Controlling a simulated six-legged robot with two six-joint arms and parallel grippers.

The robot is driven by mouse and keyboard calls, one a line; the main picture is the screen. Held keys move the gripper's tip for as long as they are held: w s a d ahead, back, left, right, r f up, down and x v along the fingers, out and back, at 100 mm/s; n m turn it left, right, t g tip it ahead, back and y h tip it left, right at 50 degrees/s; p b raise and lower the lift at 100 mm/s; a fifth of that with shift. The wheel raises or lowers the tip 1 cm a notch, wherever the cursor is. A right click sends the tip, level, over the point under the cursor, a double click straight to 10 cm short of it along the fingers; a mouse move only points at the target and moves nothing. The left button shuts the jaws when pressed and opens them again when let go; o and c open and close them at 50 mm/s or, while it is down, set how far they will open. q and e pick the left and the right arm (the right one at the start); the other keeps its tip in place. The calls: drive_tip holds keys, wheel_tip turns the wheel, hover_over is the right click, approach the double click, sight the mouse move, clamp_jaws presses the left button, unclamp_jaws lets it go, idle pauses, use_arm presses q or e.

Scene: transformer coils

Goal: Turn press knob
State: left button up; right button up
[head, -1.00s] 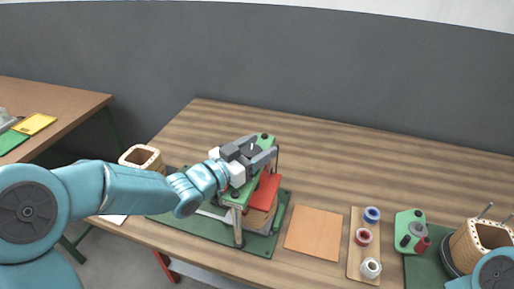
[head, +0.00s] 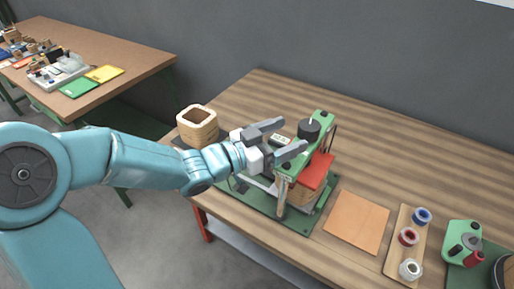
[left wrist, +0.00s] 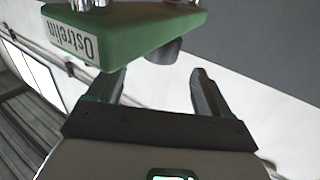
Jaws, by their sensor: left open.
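The press (head: 287,172) has a green top beam, a red plate and a green base, and stands near the table's front edge. Its black knob (head: 309,129) sits upright on the beam, with a small white mark on top. My left gripper (head: 292,136) is open and empty, pointing at the knob from the left, its fingertips just short of it. In the left wrist view, the open fingers (left wrist: 160,80) show below the green beam (left wrist: 125,30) with its label, and a dark cylinder, likely the knob (left wrist: 165,52), lies ahead between them.
A wooden coil block (head: 197,125) stands left of the press. An orange-brown sheet (head: 357,222) lies to its right, then a wooden strip (head: 392,258) with several spools and a green fixture (head: 462,240). The back of the table is clear. A second table (head: 85,60) stands at far left.

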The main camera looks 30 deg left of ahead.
use_arm(q)
drive_tip(key=v, duration=0.7)
drive_tip(key=shift+s+a, duration=0.15)
drive_tip(key=shift+s, duration=0.15)
drive_tip(key=shift+a, duration=0.1)
